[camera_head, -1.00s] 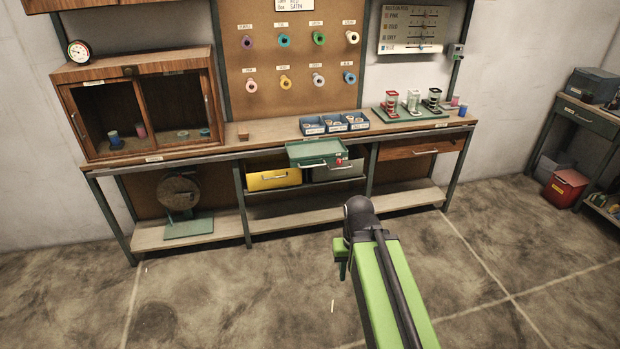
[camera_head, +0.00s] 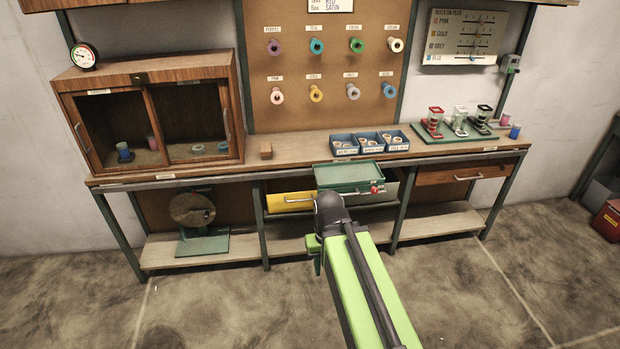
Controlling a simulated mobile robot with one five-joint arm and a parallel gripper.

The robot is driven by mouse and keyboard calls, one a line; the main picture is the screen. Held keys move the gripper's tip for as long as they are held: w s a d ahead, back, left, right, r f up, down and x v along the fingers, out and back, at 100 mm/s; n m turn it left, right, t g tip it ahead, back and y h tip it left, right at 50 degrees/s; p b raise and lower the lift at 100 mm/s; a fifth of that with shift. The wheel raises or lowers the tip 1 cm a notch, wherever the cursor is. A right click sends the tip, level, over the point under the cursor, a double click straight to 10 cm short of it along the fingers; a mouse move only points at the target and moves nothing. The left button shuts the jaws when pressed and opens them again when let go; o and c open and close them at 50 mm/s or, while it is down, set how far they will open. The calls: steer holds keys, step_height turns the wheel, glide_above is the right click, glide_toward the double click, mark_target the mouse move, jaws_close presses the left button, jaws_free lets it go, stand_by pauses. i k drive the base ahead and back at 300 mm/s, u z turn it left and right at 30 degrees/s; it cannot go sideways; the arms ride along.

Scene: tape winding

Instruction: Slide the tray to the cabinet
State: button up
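The wooden cabinet (camera_head: 160,177) stands on the bench at the left, with two front openings. Small spools show inside it. My arm reaches in from the bottom, and its dark wrist is in front of the tray's lower left. A green part of my gripper (camera_head: 314,249) shows left of the wrist, below and apart from the tray. Most of the gripper is hidden, so its opening cannot be seen.
Blue bins (camera_head: 369,143) stand behind the tray on the bench (camera_head: 285,147). A small brown block (camera_head: 265,150) lies between cabinet and bins. A green stand with spools (camera_head: 459,131) is at the right. A yellow drawer (camera_head: 288,202) is under the bench. The floor in front is clear.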

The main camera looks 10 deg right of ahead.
mark_target(359, 176)
steer(key=u, duration=0.4)
steer(key=i, duration=1.1)
steer(key=u, duration=0.3)
